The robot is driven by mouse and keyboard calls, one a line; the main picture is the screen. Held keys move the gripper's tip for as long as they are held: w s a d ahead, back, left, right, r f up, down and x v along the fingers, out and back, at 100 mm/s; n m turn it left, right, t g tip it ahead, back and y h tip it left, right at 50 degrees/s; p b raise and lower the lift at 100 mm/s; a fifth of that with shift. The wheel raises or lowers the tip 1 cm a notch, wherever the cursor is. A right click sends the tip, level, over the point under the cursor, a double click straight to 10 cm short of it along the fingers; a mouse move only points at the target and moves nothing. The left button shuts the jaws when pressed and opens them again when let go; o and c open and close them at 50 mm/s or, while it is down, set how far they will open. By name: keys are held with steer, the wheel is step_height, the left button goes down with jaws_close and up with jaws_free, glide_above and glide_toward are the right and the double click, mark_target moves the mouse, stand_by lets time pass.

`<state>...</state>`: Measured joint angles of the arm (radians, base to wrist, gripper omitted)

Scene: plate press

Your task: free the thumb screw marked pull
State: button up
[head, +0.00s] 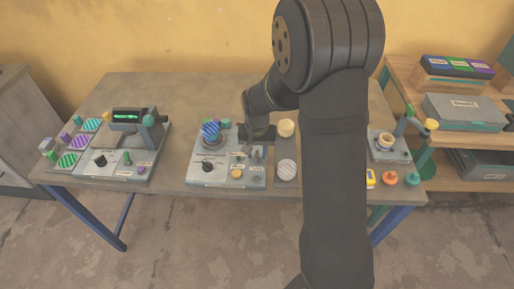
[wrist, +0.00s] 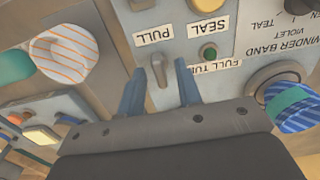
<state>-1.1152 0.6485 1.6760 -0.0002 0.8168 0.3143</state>
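The white label PULL (wrist: 153,35) reads upside down in the wrist view. A grey upright wing-shaped thumb screw (wrist: 158,70) stands on the panel beside it, between my fingers. Another grey metal piece (wrist: 141,4) is cut off at the top edge, on the label's other side. I cannot tell for certain which piece the label names. My gripper (wrist: 158,78) is open, its blue fingers on either side of the thumb screw with gaps showing. In the head view my gripper (head: 250,148) is low over the middle panel, and the screw is small and partly hidden.
The panel (head: 196,179) also carries a yellow button (head: 236,174) by SEAL, a green button (wrist: 209,53), a black dial (head: 207,167) and a blue-striped roll (wrist: 290,105). A striped disc (wrist: 63,52) lies beside it. Bare table shows left of the panel.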

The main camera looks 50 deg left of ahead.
mark_target(257, 154)
step_height(257, 154, up, 18)
steer(key=shift+f, duration=0.25)
stand_by(0.6)
step_height(257, 154, down, 18)
steer(key=shift+r, duration=0.2)
stand_by(0.4)
